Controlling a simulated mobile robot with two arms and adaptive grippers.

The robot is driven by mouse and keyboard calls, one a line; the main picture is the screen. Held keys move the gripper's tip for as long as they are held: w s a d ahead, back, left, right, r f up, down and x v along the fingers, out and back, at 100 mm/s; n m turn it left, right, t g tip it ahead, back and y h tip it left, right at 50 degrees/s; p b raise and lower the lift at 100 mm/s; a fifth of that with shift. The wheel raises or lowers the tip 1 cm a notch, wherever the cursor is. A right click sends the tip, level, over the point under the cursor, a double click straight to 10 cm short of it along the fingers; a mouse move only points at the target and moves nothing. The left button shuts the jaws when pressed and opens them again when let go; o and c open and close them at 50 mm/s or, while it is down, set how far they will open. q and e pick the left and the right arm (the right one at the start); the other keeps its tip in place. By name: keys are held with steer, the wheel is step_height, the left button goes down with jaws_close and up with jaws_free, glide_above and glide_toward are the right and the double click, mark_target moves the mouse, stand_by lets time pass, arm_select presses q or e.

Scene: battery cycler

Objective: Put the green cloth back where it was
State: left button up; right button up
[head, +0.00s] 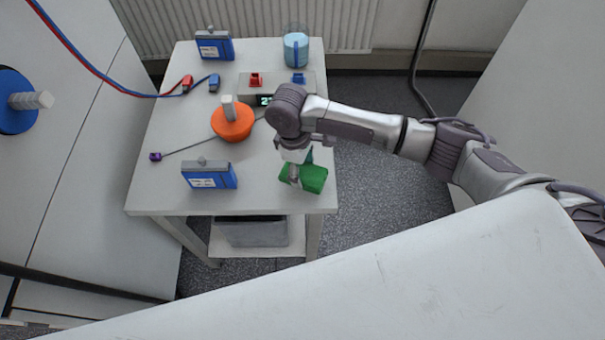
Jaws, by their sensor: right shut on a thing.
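The green cloth (314,180) is at the front right corner of the white table, under my right gripper (296,178). My right gripper points down and is shut on the green cloth. The fingers and part of the cloth hide each other, and I cannot tell whether the cloth touches the table or is slightly above it. My left gripper is not in view.
On the white table (150,195) are two blue boxes (209,175), an orange disc with a peg (232,122), a device with a display (265,100), a jug (296,48) and cable clips (187,84). A grey bin (252,232) sits on the lower shelf.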

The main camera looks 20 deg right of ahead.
mark_target(301, 172)
step_height(301, 172, down, 4)
steer(key=shift+r, duration=0.25)
steer(key=o, duration=1.5)
steer(key=shift+c, duration=0.2)
steer(key=r, duration=0.4)
steer(key=a+r, duration=0.1)
steer(key=r, duration=0.3)
steer(key=w+r, duration=0.1)
steer(key=r, duration=0.3)
steer(key=shift+a+b, duration=0.15)
steer(key=shift+b, duration=0.15)
steer(key=shift+f, duration=0.1)
